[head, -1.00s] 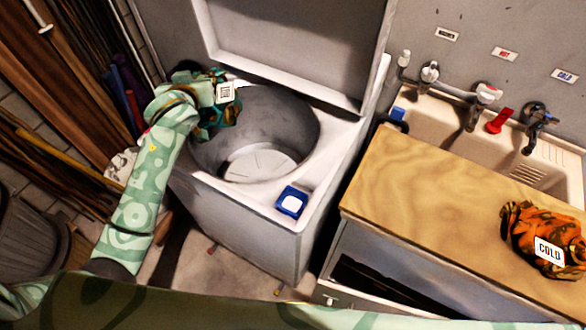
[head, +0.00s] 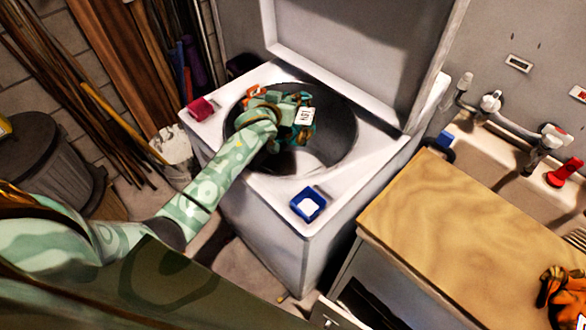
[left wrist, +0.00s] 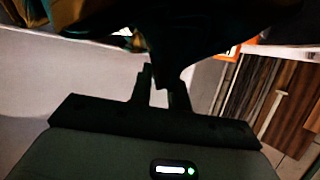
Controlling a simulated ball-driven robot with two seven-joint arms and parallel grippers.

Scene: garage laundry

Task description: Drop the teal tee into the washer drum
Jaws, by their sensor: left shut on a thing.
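The teal tee (head: 305,130), a crumpled teal bundle with orange-brown patches and a white tag, hangs from my left gripper (head: 282,108). In the head view, gripper and tee are over the washer drum (head: 340,130), a round grey open-topped tub. The lid is up. I cannot tell how far the tee is above or below the drum's rim. In the left wrist view, the left gripper's fingers (left wrist: 158,85) are shut on the dark cloth (left wrist: 190,25), which fills the top of the picture.
On the washer top are a red box (head: 202,108) at the left and a blue box (head: 308,204) at the front corner. The raised lid (head: 350,50) stands behind the drum. At right are a wooden counter (head: 450,220), a sink and an orange garment (head: 562,292).

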